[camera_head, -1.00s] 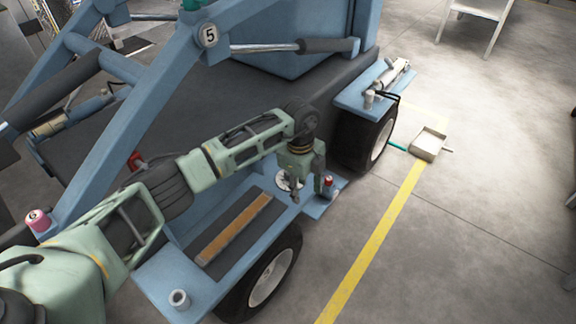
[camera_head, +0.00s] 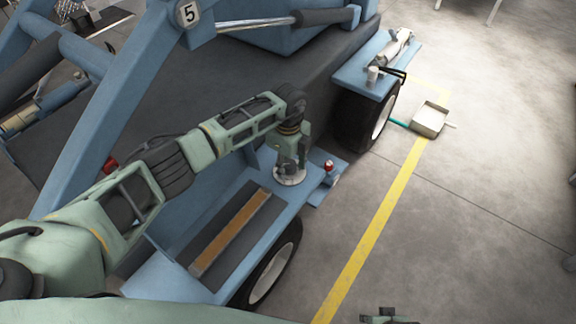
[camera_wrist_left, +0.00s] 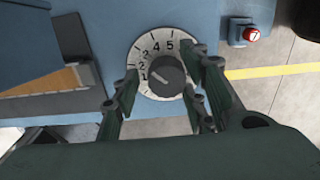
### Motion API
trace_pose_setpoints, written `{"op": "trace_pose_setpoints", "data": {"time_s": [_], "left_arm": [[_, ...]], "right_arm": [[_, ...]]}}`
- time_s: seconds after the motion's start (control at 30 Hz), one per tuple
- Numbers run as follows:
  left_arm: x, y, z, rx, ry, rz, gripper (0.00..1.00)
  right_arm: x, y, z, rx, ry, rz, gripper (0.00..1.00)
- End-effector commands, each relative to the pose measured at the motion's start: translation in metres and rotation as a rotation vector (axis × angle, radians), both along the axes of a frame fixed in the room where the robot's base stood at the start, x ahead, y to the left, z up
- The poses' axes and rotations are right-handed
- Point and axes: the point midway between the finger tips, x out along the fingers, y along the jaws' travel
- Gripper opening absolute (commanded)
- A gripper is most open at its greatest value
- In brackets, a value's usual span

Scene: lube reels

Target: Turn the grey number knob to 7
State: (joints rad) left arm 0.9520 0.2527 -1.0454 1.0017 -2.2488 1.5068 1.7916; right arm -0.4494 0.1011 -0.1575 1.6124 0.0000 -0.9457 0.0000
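The grey number knob (camera_wrist_left: 167,75) sits on a white round dial (camera_wrist_left: 143,54) with black digits, among them 4 and 5 along the top. A pale pointer mark on the knob points up and left, toward the low digits. In the head view the dial (camera_head: 290,180) shows only as a pale rim on the blue platform, and the knob is hidden. My left gripper (camera_head: 291,160) is right above it, pointing down. In the left wrist view its open fingers (camera_wrist_left: 163,85) stand either side of the knob; contact is unclear. My right gripper (camera_head: 388,318) barely shows at the bottom edge.
A red button (camera_head: 329,166) on a small box stands right of the dial; it also shows in the wrist view (camera_wrist_left: 251,34). The blue platform (camera_head: 155,280) carries a brown strip (camera_head: 232,235). A wheel (camera_head: 272,268) is below. The floor at right is mostly clear.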

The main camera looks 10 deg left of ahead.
Motion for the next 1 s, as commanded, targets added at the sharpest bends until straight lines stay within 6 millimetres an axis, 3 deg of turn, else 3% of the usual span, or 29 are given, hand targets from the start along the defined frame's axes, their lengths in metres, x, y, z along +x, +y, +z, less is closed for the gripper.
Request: {"op": "trace_pose_setpoints", "data": {"time_s": [0.33,0.77,1.0], "left_arm": [[-0.0001,-0.0004,-0.0047,0.000,0.000,-0.001,0.39],[-0.0013,0.0000,-0.0051,0.001,0.004,-0.001,0.01],[-0.0024,0.0008,-0.0057,0.002,0.008,-0.017,0.00]], "right_arm": [[0.0014,-0.0002,0.0034,-0.001,-0.002,0.000,0.40],[0.0014,-0.0002,0.0034,0.000,-0.002,-0.001,0.40],[0.0012,-0.0001,0.0031,0.000,-0.002,-0.001,0.40]]}}
